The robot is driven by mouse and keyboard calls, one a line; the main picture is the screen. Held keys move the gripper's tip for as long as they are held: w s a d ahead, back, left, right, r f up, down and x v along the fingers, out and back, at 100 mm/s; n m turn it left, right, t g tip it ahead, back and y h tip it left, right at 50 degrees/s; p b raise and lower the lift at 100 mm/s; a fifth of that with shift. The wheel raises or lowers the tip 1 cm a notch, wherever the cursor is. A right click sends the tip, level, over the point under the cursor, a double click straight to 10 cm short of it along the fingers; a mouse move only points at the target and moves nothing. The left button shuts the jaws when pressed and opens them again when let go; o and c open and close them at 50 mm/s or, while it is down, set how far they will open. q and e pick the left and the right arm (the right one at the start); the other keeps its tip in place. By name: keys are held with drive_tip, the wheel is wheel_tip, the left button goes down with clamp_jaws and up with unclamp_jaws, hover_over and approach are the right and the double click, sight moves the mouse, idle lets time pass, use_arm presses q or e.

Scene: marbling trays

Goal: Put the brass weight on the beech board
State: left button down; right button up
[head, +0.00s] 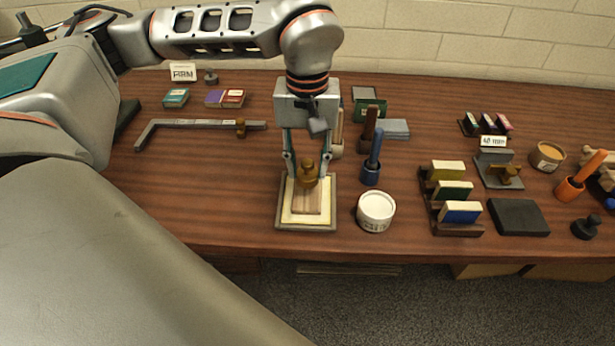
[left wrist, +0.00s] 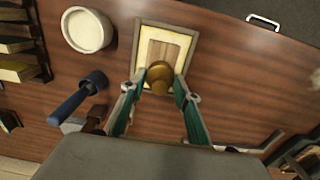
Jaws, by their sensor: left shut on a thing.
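The brass weight (head: 307,174) is a small golden knob-topped piece; it also shows in the left wrist view (left wrist: 159,74). My left gripper (head: 307,168) points down and is shut on the brass weight. The weight is at the far part of the beech board (head: 307,202), a pale brown rectangle lying in a grey-framed tray (head: 279,218) with a cream sheet. In the left wrist view the board (left wrist: 165,50) lies just beyond the weight. I cannot tell whether the weight touches the board. My right gripper is not in view.
A white tub (head: 376,211) and a blue-handled tool (head: 372,165) stand right of the tray. A metal angle bar (head: 195,124) with a brass piece lies left. A rack of coloured blocks (head: 455,195) and a dark slab (head: 519,217) are farther right. The table left of the tray is clear.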

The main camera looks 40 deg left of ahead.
sight(307, 177)
use_arm(q)
drive_tip(key=shift+f, duration=1.9)
drive_tip(key=shift+f, duration=0.15)
drive_tip(key=c, duration=1.5)
unclamp_jaws()
drive_tip(key=shift+r, duration=0.2)
wheel_tip(307, 177, up, 12)
drive_tip(key=shift+f+p, duration=0.1)
drive_tip(key=shift+p, duration=0.35)
